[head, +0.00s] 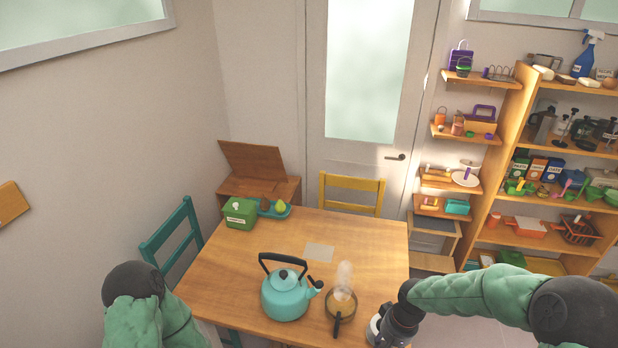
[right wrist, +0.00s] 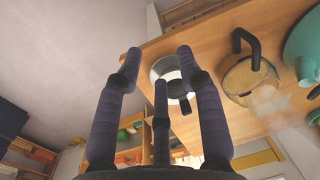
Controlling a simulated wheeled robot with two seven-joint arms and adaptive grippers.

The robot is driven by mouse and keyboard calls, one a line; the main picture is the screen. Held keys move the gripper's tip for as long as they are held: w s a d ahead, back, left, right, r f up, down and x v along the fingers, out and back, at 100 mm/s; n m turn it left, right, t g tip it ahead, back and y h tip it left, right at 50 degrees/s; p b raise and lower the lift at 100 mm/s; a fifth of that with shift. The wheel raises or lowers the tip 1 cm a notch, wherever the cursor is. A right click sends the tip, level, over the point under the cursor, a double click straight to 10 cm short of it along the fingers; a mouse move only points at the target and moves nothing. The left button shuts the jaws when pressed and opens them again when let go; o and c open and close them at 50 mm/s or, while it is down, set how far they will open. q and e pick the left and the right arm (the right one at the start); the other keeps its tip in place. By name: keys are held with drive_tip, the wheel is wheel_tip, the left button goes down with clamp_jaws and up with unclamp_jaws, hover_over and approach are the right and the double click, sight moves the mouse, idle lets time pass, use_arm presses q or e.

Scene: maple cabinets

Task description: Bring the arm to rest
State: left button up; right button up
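My right arm (head: 480,298) reaches in from the right, over the front right corner of the table. In the right wrist view, my right gripper (right wrist: 158,66) has its fingers spread apart with nothing held between them. Past the fingertips, a cup-like thing with a pale rim (right wrist: 158,70) and dark handle stands on the table, partly hidden by the fingers. My left arm (head: 140,300) shows at the lower left of the head view; its gripper is out of view.
The wooden table (head: 225,275) bears a teal kettle (head: 284,297), a steaming glass vessel (head: 341,303) with a dark handle, a green box (head: 240,213) and a teal tray (head: 283,212). Chairs stand left and behind. Loaded shelves (head: 515,110) stand at right.

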drive_tip(key=s+a+f+y, duration=0.1)
drive_tip(key=s+a+f, duration=0.2)
drive_tip(key=f, duration=0.3)
drive_tip(key=s+a+f+m+b, duration=0.1)
drive_tip(key=s+a+f, duration=0.3)
drive_tip(key=s+f, duration=0.2)
drive_tip(key=s+a+f+y+b, duration=0.1)
drive_tip(key=s+a+f, duration=0.2)
drive_tip(key=f, duration=0.4)
drive_tip(key=shift+s+a+f+y, duration=0.2)
drive_tip(key=shift+s+a+y, duration=0.15)
drive_tip(key=shift+s, duration=0.5)
